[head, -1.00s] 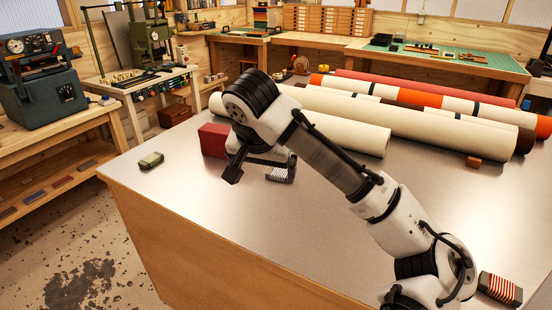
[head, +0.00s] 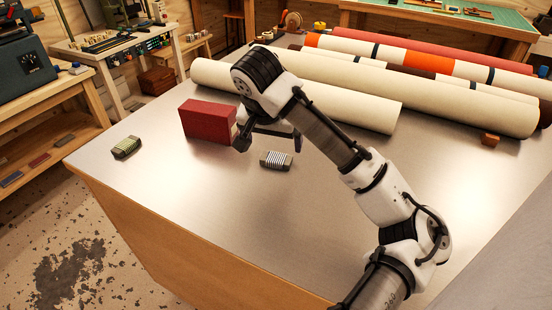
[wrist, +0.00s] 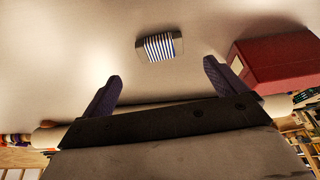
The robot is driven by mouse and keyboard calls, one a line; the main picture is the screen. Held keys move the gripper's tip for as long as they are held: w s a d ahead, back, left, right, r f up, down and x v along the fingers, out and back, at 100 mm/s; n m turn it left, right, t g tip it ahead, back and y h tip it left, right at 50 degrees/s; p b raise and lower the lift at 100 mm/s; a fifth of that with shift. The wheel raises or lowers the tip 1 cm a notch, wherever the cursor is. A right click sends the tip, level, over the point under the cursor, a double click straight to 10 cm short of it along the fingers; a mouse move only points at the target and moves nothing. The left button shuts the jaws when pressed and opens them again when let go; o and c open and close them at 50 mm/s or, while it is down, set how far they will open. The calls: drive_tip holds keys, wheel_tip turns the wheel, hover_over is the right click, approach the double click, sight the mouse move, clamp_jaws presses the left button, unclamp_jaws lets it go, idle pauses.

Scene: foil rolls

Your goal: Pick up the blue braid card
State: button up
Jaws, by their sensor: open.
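The blue braid card (head: 276,160), a small grey block wrapped in blue-and-white stripes, lies flat on the metal table in the head view. In the wrist view the card (wrist: 160,46) shows near the top middle, beyond my fingertips and roughly between their lines. My gripper (head: 269,144) is open and empty, close to the card in the head view. In the wrist view both dark fingers of my gripper (wrist: 163,70) are spread wide and apart from the card. Its height over the table is hard to tell.
A red box (head: 208,121) stands left of the card; it is near the right finger in the wrist view (wrist: 280,60). A greenish striped card (head: 127,147) lies near the table's left edge. Large cream rolls (head: 300,97) lie behind. The table's front is clear.

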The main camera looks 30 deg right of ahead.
sight(276, 157)
drive_tip(key=shift+p+x, duration=1.1)
drive_tip(key=shift+x, duration=2.75)
drive_tip(key=shift+w, duration=0.1)
drive_tip(key=c, duration=1.1)
drive_tip(key=shift+o, duration=0.2)
drive_tip(key=shift+r, duration=0.1)
